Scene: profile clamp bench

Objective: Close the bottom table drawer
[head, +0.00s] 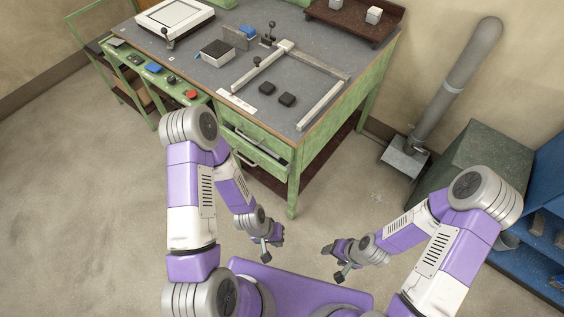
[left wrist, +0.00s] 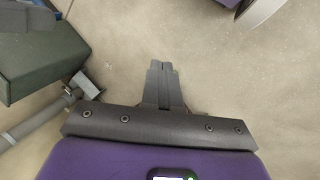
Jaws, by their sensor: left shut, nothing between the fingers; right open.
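The green bench has two drawers in its front near the right corner. The upper drawer front (head: 253,136) looks flush. The bottom drawer (head: 262,158) below it appears to stand out from the bench, with a pale rim and a gap showing along its top; my left arm hides its left part. My left gripper (head: 279,235) is shut and empty, in front of and below the drawer, apart from it. Its closed fingers show in the left wrist view (left wrist: 164,86) over bare floor. My right gripper (head: 328,248) is open and empty, further right, away from the bench.
The grey bench top (head: 215,88) carries a clamp frame, black blocks and small fixtures. A bench leg (head: 293,190) stands right of the drawers. A dark green box (head: 485,155), a grey pipe (head: 455,85) and blue shelving (head: 545,225) are at the right. Floor before the bench is clear.

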